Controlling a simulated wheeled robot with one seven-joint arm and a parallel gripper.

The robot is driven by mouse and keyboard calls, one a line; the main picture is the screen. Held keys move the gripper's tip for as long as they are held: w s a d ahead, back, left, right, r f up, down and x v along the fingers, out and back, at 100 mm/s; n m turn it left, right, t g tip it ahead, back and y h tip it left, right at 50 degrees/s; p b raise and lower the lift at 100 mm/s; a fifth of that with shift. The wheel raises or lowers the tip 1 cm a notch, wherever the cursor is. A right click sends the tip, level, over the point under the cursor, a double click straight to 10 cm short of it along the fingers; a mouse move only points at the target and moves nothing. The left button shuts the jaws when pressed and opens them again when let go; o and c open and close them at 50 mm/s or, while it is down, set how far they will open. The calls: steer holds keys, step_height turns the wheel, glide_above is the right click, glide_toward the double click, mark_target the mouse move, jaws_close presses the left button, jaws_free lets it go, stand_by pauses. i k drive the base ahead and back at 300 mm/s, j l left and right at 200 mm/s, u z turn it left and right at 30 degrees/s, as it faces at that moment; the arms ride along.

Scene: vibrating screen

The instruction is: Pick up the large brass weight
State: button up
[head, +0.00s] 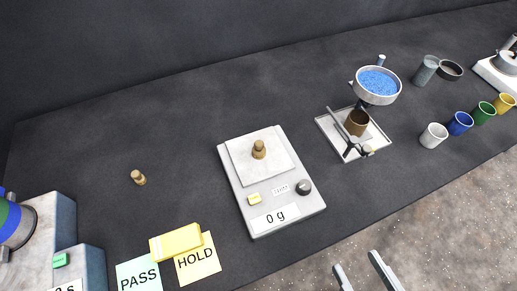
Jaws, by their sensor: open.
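Two brass weights with knobs on top are in the head view. The bigger-looking one, the large brass weight (259,150), stands upright on the pale square pan of the scale (238,184). A slightly smaller-looking brass weight (138,177) stands on the dark bench to the left of the scale. My gripper (358,264) is at the bottom edge, right of centre, with its two fingers apart and nothing between them. It is well in front of and to the right of the scale, apart from both weights.
The scale display reads 0 g. A yellow block (176,242) lies by the PASS (139,275) and HOLD (198,262) cards. A stand (328,122) with a funnel of blue grains (378,84) is right of the scale. Coloured cups (460,123) line the right. Bench behind the scale is clear.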

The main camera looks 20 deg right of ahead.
mark_target(260, 150)
steer(key=i+j+u, duration=0.1)
steer(key=j, duration=0.35)
steer(key=i+j, duration=0.1)
steer(key=j, duration=0.35)
steer(key=i+j+u, duration=0.15)
steer(key=j, duration=0.25)
steer(key=i+j, duration=0.1)
steer(key=j, duration=0.35)
steer(key=i+j+u, duration=0.15)
steer(key=j, duration=0.3)
